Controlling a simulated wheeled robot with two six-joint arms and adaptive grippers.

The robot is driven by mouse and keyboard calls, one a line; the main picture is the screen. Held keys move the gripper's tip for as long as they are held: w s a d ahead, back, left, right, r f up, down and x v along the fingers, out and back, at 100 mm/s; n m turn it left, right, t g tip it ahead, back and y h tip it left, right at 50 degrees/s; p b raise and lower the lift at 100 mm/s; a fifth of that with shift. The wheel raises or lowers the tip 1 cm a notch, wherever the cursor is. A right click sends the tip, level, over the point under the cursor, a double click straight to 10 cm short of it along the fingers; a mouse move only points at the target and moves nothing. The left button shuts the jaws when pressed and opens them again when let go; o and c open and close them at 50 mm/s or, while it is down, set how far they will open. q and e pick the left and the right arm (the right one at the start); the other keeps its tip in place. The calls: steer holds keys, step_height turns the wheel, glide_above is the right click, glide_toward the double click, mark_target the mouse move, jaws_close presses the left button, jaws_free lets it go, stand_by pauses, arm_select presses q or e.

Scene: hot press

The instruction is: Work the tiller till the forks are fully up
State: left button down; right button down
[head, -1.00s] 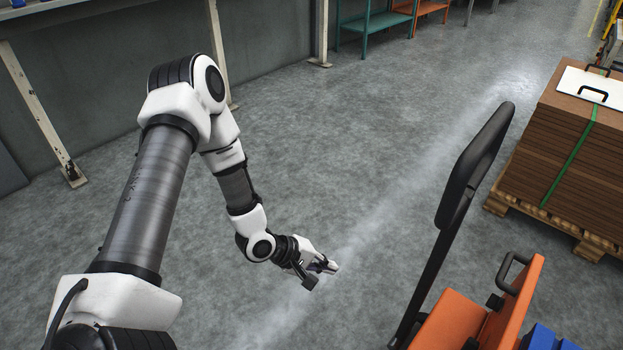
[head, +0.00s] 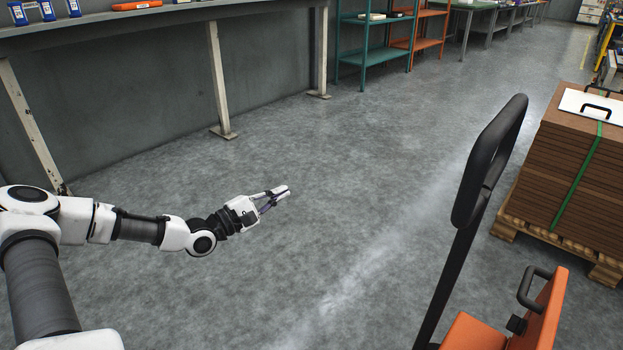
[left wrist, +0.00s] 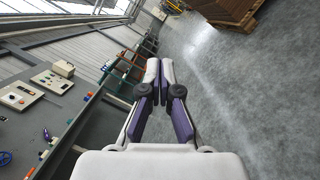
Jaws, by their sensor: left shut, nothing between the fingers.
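The black tiller (head: 468,215) with its loop handle stands at the right in the head view, leaning slightly to the right. It rises from the orange truck body (head: 480,332), whose lower part is cut off by the frame's bottom edge, and the forks are not in view. My left gripper (head: 287,190) is in mid-air over the floor, well to the left of the tiller and apart from it. In the left wrist view its fingers (left wrist: 160,65) are together with nothing between them. My right gripper is not in view.
A pallet with a strapped stack of brown boards (head: 577,165) stands at the right behind the tiller. A workbench (head: 150,18) with white legs runs along the left wall. Teal shelves (head: 375,48) stand at the back. The grey floor between is clear.

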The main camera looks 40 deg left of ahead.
arm_select(q)
steer(key=b+x, duration=0.7)
steer(key=x, duration=0.3)
